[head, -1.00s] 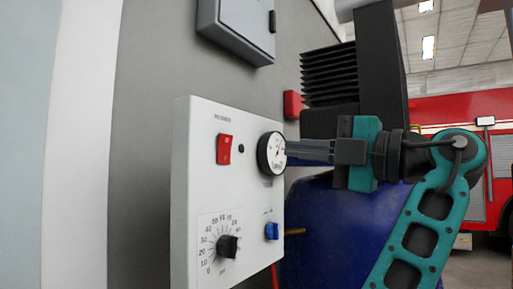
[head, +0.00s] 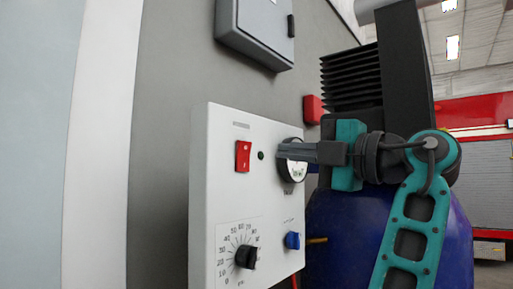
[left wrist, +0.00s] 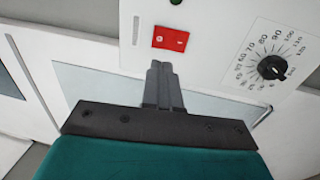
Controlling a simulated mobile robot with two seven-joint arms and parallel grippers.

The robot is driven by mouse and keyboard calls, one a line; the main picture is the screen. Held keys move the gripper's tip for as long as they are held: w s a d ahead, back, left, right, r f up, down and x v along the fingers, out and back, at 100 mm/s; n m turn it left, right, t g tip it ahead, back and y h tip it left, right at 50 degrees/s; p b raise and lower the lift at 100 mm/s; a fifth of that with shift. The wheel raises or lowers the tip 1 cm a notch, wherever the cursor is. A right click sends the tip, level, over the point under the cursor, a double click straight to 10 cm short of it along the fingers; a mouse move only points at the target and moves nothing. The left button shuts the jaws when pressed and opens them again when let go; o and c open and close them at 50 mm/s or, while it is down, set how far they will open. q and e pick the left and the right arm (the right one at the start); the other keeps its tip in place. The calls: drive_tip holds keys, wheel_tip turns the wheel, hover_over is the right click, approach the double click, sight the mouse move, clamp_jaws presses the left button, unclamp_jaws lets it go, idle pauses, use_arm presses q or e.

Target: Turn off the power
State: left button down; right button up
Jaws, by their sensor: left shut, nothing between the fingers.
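The red rocker switch (head: 243,156) sits at the upper left of the white control panel (head: 228,122). It also shows in the left wrist view (left wrist: 171,38), just past the fingertips. My left gripper (head: 282,151) is shut and empty, its fingers pointing left across the pressure gauge (head: 297,172), which they partly hide. In the left wrist view the closed fingertips (left wrist: 157,66) appear just below the switch with a small visible gap. A small green light (head: 261,155) is right of the switch. My right gripper is not in view.
A black dial (head: 246,257) and a blue switch (head: 292,240) are lower on the panel. A grey box (head: 255,32) hangs on the wall above. A blue tank (head: 390,225) and black finned machinery (head: 350,80) stand to the right. Left of the panel is bare wall.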

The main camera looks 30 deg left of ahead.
sight(243, 148)
use_arm(q)
drive_tip(key=a, duration=0.5)
drive_tip(key=a+r+p, duration=0.1)
drive_tip(key=a, duration=0.1)
drive_tip(key=shift+w+a, duration=0.3)
drive_tip(key=shift+a, duration=0.1)
drive_tip(key=shift+a, duration=0.15)
